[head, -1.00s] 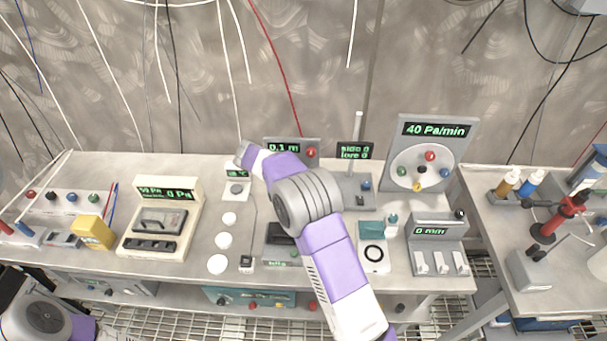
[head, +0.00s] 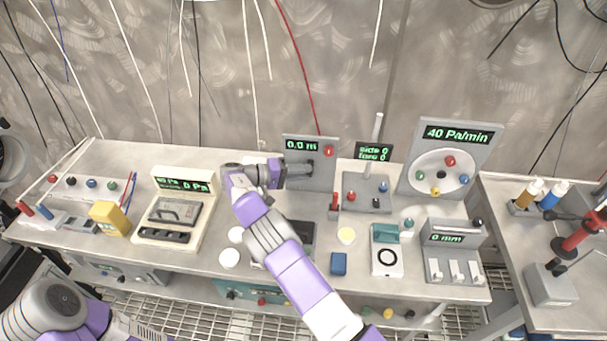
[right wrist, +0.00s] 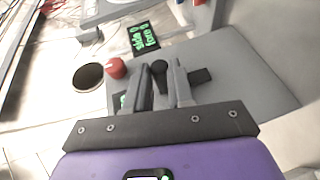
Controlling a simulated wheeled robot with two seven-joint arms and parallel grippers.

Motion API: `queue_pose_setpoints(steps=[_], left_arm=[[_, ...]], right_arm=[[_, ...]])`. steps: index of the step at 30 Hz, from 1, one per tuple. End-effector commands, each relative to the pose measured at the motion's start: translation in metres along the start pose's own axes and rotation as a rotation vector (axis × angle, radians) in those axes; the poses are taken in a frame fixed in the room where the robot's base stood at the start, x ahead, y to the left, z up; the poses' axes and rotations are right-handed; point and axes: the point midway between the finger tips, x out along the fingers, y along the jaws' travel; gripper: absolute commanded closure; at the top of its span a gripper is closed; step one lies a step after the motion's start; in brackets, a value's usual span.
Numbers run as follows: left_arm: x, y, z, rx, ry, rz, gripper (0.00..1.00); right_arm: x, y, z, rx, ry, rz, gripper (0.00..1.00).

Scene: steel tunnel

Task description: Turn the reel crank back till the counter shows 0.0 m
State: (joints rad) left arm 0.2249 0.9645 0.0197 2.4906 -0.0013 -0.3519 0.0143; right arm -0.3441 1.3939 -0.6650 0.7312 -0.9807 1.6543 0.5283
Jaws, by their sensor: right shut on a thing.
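The reel panel (head: 322,178) is a grey upright plate at the back of the bench. Its green counter (head: 301,145) reads 0.0 m, and a red button (head: 328,151) sits at its upper right. My right gripper (head: 303,169) reaches in from the left of the panel and is shut on the crank's dark knob. In the right wrist view the knob (right wrist: 160,69) shows between the two fingers of the right gripper (right wrist: 165,85). The rest of the crank is mostly hidden. My left gripper is out of view; only part of my left arm shows at lower left.
A side/fore display stand (head: 374,152) with a post is close right of the panel. Further right are a 40 Pa/min dial board (head: 450,160) and a 0 mm switch box (head: 452,255). A Pa meter (head: 176,210) and yellow block (head: 109,217) stand left.

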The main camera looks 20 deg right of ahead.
Motion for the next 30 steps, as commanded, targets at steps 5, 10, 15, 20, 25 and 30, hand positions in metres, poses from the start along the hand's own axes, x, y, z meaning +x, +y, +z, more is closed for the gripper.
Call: queue_pose_setpoints(steps=[5,10,15,20,25,30], left_arm=[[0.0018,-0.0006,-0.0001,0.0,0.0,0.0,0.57],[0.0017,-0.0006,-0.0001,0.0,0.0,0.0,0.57],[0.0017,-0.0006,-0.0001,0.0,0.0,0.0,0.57],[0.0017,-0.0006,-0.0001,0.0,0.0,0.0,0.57],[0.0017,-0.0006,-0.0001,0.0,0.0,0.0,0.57],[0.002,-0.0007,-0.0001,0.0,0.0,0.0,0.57]], right_arm=[[-0.0003,-0.0013,-0.0001,-0.009,-0.002,0.019,1.0],[-0.0003,-0.001,-0.0001,-0.01,-0.002,0.022,1.0],[-0.0001,-0.001,-0.0001,-0.01,-0.003,0.021,1.0],[-0.0001,-0.001,-0.0001,-0.01,-0.002,0.021,0.58],[-0.0003,-0.0009,-0.0003,-0.01,-0.002,0.02,0.52],[-0.0009,-0.0007,0.0,-0.009,-0.002,0.02,0.52]])
